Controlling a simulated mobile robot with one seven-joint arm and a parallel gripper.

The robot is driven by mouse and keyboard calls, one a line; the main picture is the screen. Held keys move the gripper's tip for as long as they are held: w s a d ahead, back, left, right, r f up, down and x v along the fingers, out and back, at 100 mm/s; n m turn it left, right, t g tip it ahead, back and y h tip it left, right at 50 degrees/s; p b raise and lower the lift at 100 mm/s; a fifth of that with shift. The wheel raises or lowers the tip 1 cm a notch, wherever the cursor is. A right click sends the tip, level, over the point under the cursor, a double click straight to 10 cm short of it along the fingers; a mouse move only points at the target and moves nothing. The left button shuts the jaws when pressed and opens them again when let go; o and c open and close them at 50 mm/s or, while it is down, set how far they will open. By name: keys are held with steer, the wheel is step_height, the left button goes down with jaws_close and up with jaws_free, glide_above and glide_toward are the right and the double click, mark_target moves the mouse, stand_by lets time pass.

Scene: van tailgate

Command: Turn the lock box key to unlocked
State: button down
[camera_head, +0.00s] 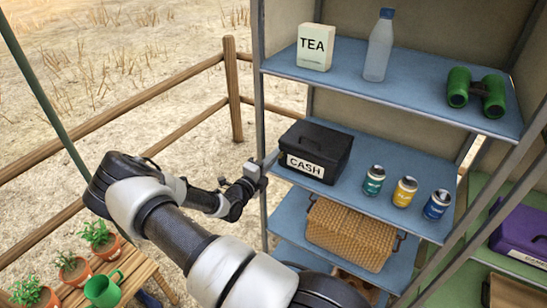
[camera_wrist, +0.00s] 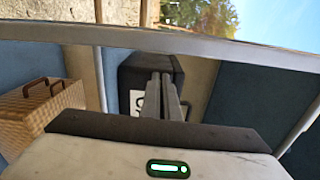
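A black lock box (camera_head: 315,152) with a white CASH label and a top handle stands at the left end of the middle blue shelf. In the wrist view the box (camera_wrist: 145,68) is straight ahead, partly hidden behind my fingers. My gripper (camera_head: 273,158) is at the box's left front, level with its front face. In the wrist view my gripper's fingers (camera_wrist: 164,82) lie close together and point at the box front. I cannot make out a key or keyhole; that part of the front is covered by the fingers. I cannot tell whether the fingertips touch anything.
Three cans, green (camera_head: 373,181), yellow (camera_head: 404,191) and blue (camera_head: 437,205), stand right of the box. A wicker basket (camera_head: 350,234) is below. A metal shelf post (camera_head: 259,110) stands close to my gripper. A purple box (camera_head: 522,232) is at the right.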

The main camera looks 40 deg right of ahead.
steer(key=c, duration=2)
jaws_free()
steer(key=shift+a, duration=0.1)
steer(key=v, duration=1.7)
steer(key=shift+a+b, duration=0.15)
steer(key=shift+b, duration=0.2)
